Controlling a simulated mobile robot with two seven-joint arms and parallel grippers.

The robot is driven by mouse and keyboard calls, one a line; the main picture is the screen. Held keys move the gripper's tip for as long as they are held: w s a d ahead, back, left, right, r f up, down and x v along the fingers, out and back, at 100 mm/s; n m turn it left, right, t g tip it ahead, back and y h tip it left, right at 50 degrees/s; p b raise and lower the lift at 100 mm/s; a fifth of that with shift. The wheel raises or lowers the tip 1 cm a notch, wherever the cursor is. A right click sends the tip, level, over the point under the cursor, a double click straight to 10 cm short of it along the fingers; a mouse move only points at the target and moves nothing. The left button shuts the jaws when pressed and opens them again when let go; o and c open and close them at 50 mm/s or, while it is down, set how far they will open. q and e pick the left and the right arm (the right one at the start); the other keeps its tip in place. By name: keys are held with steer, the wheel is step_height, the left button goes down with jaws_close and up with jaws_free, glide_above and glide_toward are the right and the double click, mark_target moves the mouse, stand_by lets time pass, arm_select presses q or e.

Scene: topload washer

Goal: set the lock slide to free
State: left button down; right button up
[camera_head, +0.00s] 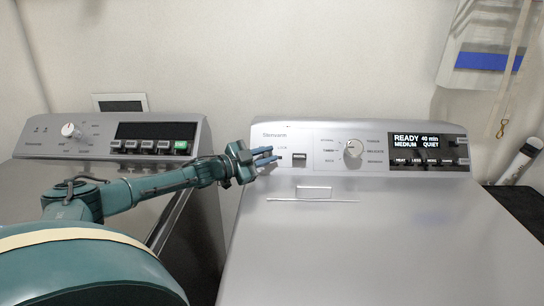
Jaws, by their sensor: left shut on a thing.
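The lock slide (281,157) is at the left end of the silver washer's control panel (340,132), just below the word LOCK. Only a small dark part of it shows beside my fingers. My left gripper (274,155) reaches it from the left, with its blue fingers pointing right, and is shut on it. The fingers hide most of the slide, so I cannot tell its setting. My right gripper is not in view.
A small switch (299,157) and a round dial (353,149) sit right of the slide. A lid with a thin handle (313,200) lies below the panel. Another machine (110,135) stands at left, behind my arm.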

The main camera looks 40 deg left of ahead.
mark_target(263, 157)
arm_select(q)
steer(key=shift+a, duration=0.1)
steer(key=c, duration=1.3)
jaws_free()
steer(key=shift+s, duration=0.1)
steer(key=shift+c, duration=0.2)
steer(key=shift+s, duration=0.1)
steer(key=shift+s+a+f, duration=0.15)
steer(key=shift+s+a, duration=0.1)
steer(key=shift+s, duration=0.35)
steer(key=v, duration=0.2)
steer(key=shift+s, duration=0.35)
steer(key=shift+p+v, duration=0.55)
steer(key=shift+v, duration=1.15)
